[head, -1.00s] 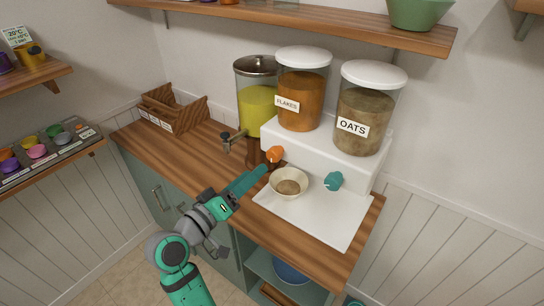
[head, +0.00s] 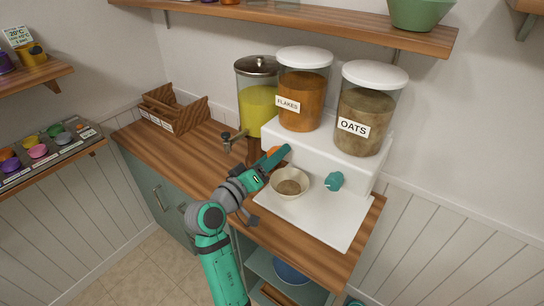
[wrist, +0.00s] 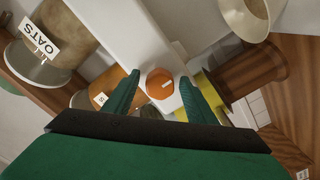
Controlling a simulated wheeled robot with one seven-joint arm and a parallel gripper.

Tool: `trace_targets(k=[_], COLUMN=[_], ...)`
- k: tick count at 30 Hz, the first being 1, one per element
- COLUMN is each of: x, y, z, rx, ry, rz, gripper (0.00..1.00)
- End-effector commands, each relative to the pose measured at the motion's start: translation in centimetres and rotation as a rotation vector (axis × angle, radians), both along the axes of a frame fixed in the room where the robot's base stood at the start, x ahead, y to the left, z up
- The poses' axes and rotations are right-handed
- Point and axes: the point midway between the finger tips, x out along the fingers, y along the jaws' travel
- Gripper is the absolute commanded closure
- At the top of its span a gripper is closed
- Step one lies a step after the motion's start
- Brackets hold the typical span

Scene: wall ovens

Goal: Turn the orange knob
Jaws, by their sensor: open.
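The orange knob (head: 273,149) is on the front of the white dispenser base (head: 315,152), below the FLAKES jar (head: 303,92). My gripper (head: 286,150) is in front of it and hides part of it in the head view. In the wrist view, the orange knob (wrist: 160,81) shows between the two green fingers of my gripper (wrist: 160,97). The fingers are open, one on each side of the knob. A small pale mark shows on the knob's face. I cannot tell whether the fingers touch it.
A bowl (head: 289,192) with brownish contents stands below and right of my gripper on a white tray (head: 322,225). A teal knob (head: 333,181) sits below the OATS jar (head: 364,112). A shelf (head: 300,18) hangs above.

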Motion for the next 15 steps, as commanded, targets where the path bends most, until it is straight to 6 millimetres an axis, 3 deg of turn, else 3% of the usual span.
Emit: trace_targets(k=[1, 6, 15], x=[-0.01, -0.02, 0.01], y=[0.03, 0.09, 0.11], z=[-0.01, -0.01, -0.04], rx=[0.000, 0.000, 0.017], ry=[0.000, 0.000, -0.012], rz=[0.000, 0.001, 0.002], gripper=[0.49, 0.90, 0.90])
